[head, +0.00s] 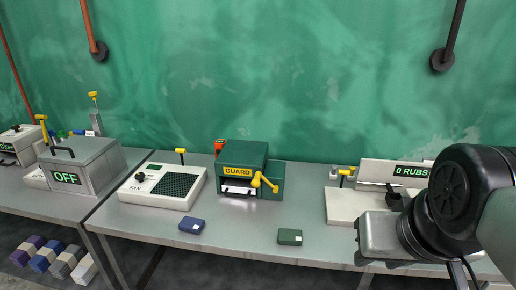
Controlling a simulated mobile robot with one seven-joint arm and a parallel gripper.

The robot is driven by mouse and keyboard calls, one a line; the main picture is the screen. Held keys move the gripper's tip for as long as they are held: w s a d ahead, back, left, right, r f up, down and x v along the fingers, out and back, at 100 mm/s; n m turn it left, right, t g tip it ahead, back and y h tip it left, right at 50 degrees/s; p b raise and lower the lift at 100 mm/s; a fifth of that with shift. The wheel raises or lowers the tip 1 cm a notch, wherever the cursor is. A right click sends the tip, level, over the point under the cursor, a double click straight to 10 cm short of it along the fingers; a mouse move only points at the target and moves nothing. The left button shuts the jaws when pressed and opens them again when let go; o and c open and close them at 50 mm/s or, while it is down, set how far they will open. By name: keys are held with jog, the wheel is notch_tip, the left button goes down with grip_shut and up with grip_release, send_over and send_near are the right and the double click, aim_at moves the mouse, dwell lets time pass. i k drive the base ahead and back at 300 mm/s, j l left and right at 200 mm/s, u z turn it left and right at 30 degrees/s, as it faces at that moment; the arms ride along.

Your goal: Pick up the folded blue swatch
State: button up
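The folded blue swatch (191,226) is a small flat dark blue block with a pale label. It lies on the grey table near its front edge, in front of the white fan unit and the green guard machine. My arm enters at the right of the head view, well to the right of the swatch. My gripper's fingers cannot be made out, so whether it is open or shut is unclear. Nothing covers the swatch.
A green folded swatch (290,237) lies to the right of the blue one. Behind stand the fan unit (162,187), the GUARD machine (245,170) with a yellow crank, and a white rub tester (345,205). A grey OFF box (88,165) stands left. Coloured blocks sit below.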

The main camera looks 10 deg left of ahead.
aim_at(188, 224)
jog(key=i+j, duration=0.1)
jog(key=j, duration=0.25)
jog(key=i+j, duration=0.15)
jog(key=j, duration=0.2)
jog(key=i+j, duration=0.1)
jog(key=j, duration=0.3)
jog(key=i+j, duration=0.15)
jog(key=j, duration=0.2)
jog(key=i+j, duration=0.1)
jog(key=j, duration=0.25)
jog(key=i+j, duration=0.15)
jog(key=j, duration=0.2)
jog(key=i+j, duration=0.1)
jog(key=j, duration=0.25)
